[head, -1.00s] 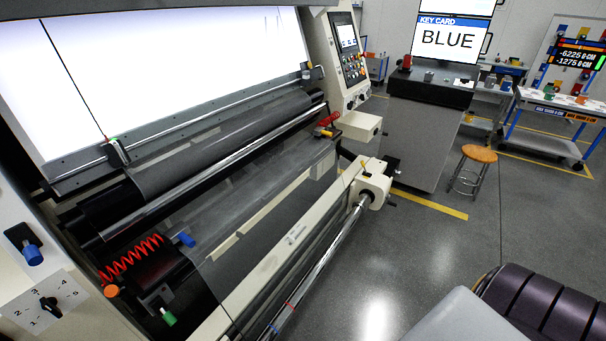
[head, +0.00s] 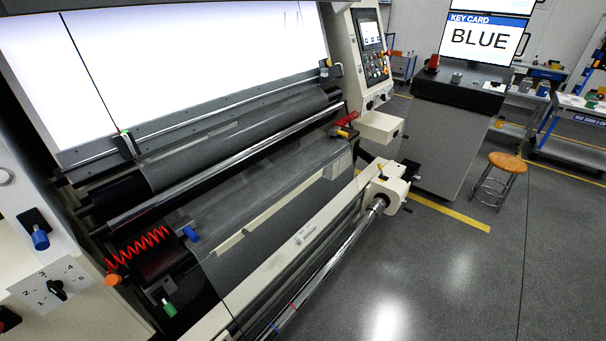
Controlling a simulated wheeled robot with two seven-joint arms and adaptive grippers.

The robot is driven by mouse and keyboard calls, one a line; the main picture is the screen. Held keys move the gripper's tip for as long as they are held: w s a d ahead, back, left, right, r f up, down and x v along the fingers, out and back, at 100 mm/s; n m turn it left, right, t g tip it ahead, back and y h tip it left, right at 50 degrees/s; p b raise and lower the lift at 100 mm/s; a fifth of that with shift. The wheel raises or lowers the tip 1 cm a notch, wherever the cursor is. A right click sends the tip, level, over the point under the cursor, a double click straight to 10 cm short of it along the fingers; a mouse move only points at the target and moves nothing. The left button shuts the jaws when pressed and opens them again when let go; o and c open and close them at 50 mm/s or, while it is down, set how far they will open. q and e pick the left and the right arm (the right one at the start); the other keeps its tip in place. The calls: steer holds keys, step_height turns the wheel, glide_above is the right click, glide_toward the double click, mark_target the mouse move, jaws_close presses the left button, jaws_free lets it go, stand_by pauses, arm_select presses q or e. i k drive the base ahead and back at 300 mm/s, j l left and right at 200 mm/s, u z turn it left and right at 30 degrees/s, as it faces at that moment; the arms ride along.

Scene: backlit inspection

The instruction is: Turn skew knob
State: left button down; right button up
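No knob is legibly labelled skew. At the left in the head view, a numbered dial with a black pointer knob (head: 56,290) sits on the machine's pale side panel, below a blue knob (head: 40,240) on a black plate. Near a red coil spring (head: 137,248) on the roller frame are an orange knob (head: 113,280), a green knob (head: 169,308) and another blue knob (head: 191,234). Neither of my grippers is in view.
The machine has a bright backlit panel (head: 170,65) and long rollers (head: 215,175). A control panel (head: 373,50) stands at its far end. A screen reading KEY CARD BLUE (head: 482,39) stands behind a stool (head: 497,178).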

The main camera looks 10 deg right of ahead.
mark_target(56, 287)
steer(key=u, duration=1.75)
